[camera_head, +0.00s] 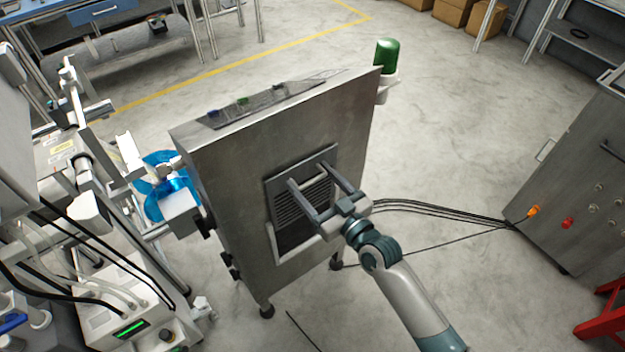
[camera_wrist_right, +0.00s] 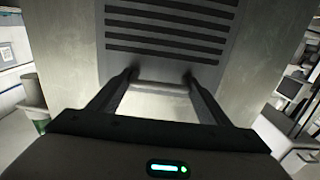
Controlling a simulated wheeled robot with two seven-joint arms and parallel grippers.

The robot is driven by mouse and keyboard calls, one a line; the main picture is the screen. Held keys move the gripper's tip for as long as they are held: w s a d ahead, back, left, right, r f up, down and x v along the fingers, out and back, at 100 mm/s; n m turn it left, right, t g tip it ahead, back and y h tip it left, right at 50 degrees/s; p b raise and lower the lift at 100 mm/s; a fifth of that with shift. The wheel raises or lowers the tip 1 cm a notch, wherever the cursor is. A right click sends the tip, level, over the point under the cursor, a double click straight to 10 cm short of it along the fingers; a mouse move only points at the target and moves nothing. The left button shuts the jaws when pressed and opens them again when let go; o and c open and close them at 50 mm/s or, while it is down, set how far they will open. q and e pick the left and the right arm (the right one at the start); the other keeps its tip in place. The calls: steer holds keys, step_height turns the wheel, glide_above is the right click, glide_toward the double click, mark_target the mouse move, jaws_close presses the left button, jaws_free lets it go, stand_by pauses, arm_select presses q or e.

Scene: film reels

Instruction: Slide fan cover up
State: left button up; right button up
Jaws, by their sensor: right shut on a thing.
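The fan cover (camera_head: 306,200) is a slotted metal plate on the front face of an upright grey metal cabinet (camera_head: 236,172). A dark area shows below its slots, inside a pale frame edge. My right gripper (camera_head: 312,174) reaches the cover from the front right, its two fingers spread across it. In the right wrist view the fingertips (camera_wrist_right: 158,76) meet the lower part of the slotted cover (camera_wrist_right: 172,28), with a pale bar between them. The gripper is shut on the cover. The exact contact is partly hidden. My left gripper is not in view.
A green lamp (camera_head: 387,56) stands at the cabinet's back right corner. White equipment and a blue bladed object (camera_head: 160,180) crowd the left side. Black cables (camera_head: 450,211) run across the floor to a grey cabinet (camera_head: 580,175) at right.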

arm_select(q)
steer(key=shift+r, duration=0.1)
arm_select(e)
steer(key=shift+w+r, duration=0.1)
steer(key=shift+r, duration=0.35)
steer(key=o, duration=1.5)
steer(key=shift+c, duration=0.2)
steer(key=shift+s+d+f, duration=0.1)
steer(key=shift+s+f, duration=0.1)
steer(key=shift+f, duration=0.05)
steer(key=shift+s+d, duration=0.4)
steer(key=shift+s, duration=0.15)
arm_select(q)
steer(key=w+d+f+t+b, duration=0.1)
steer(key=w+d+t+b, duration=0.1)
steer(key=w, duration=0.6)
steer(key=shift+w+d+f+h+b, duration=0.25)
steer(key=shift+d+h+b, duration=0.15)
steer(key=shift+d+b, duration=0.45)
arm_select(e)
steer(key=v, duration=1.5)
steer(key=shift+s+d, duration=0.25)
steer(key=shift+s, duration=0.1)
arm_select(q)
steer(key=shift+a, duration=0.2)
arm_select(e)
steer(key=shift+r, duration=0.1)
